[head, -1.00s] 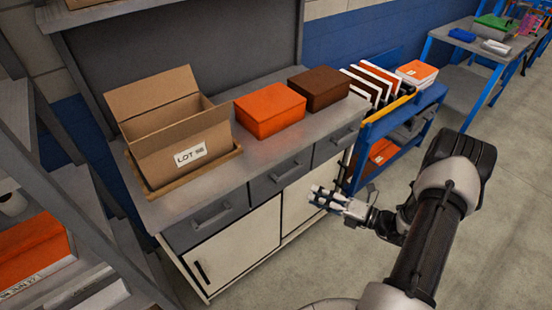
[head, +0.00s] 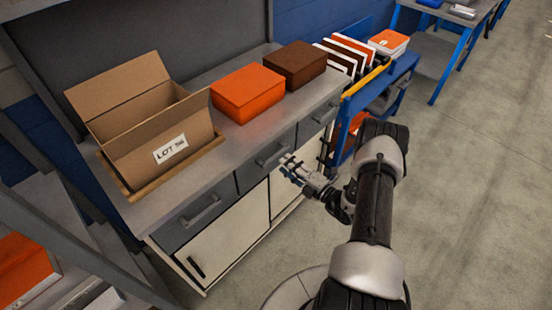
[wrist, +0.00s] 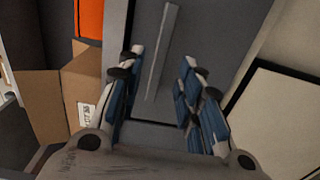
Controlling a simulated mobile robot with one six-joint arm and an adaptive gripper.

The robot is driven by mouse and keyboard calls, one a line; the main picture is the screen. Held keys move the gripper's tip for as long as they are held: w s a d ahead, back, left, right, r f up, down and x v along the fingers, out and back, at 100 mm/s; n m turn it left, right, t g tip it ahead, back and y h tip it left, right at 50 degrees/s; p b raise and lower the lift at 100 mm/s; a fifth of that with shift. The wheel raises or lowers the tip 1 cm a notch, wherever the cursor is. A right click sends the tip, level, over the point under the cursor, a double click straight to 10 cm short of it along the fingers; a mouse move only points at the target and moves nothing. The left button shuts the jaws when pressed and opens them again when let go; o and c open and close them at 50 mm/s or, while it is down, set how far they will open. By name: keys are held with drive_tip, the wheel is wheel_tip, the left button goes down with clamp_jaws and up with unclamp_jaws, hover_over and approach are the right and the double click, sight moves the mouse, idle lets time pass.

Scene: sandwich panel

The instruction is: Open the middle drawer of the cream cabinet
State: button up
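The cream cabinet (head: 222,249) has cream doors below a row of grey drawers. The middle drawer (head: 250,173) is shut, with a bar handle (head: 272,155). My gripper (head: 286,165) is in front of this drawer, close to its handle. In the wrist view my gripper (wrist: 162,62) is open, with blue-padded fingers apart and nothing between the pads. The grey drawer face (wrist: 203,30) fills the middle there, and the handle bar (wrist: 160,55) shows lengthwise between the fingertips. I cannot tell the exact gap to the handle.
An open cardboard box (head: 160,150), an orange box (head: 247,95) and a brown box (head: 293,67) stand on the cabinet top. A blue cart (head: 385,88) stands beyond the right end. Grey shelving (head: 35,205) is at left. The floor on the right is clear.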

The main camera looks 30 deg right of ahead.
sight(278, 158)
drive_tip(key=b+x, duration=0.1)
drive_tip(key=x, duration=0.5)
drive_tip(key=shift+w, duration=0.25)
clamp_jaws()
idle(0.5)
